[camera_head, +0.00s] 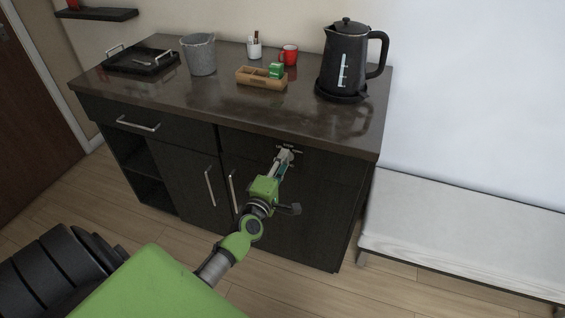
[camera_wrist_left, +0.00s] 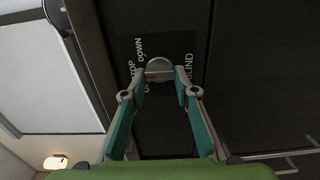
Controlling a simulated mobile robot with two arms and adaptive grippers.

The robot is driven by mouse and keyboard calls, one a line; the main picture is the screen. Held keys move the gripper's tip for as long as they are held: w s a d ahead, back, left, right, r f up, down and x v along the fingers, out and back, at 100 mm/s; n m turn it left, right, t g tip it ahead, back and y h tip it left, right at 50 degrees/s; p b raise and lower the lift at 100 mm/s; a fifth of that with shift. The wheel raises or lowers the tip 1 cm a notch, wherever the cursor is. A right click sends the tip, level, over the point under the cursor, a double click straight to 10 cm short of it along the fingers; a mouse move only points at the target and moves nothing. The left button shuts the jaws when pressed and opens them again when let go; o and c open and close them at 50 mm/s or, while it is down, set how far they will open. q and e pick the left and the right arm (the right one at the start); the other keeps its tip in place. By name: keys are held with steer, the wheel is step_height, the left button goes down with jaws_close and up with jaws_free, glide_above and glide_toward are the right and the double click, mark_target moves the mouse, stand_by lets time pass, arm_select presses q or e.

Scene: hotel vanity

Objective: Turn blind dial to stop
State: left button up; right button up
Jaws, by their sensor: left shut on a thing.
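The blind dial (camera_wrist_left: 159,66) is a small round light-grey knob on a dark panel (camera_wrist_left: 180,48) on the front of the vanity cabinet. White lettering around it includes "DOWN" and "BLIND"; other words are partly hidden by the fingers. My left gripper (camera_wrist_left: 160,85) is shut on the dial, with one finger at each side of it. In the head view my left gripper (camera_head: 284,157) reaches the cabinet front just below the counter edge and covers most of the dial. My right gripper is not in view.
The dark counter (camera_head: 215,98) holds a black kettle (camera_head: 345,60), a wooden box (camera_head: 262,79), a red mug (camera_head: 289,54), a grey bucket (camera_head: 199,55) and a black tray (camera_head: 140,62). Door handles (camera_head: 211,187) stick out left of my arm. A white bench (camera_head: 450,230) stands at right.

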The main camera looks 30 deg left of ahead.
arm_select(q)
steer(key=o, duration=1.1)
steer(key=shift+s, duration=0.15)
steer(key=v, duration=1.1)
steer(key=shift+s+d, duration=0.2)
steer(key=shift+s, duration=0.2)
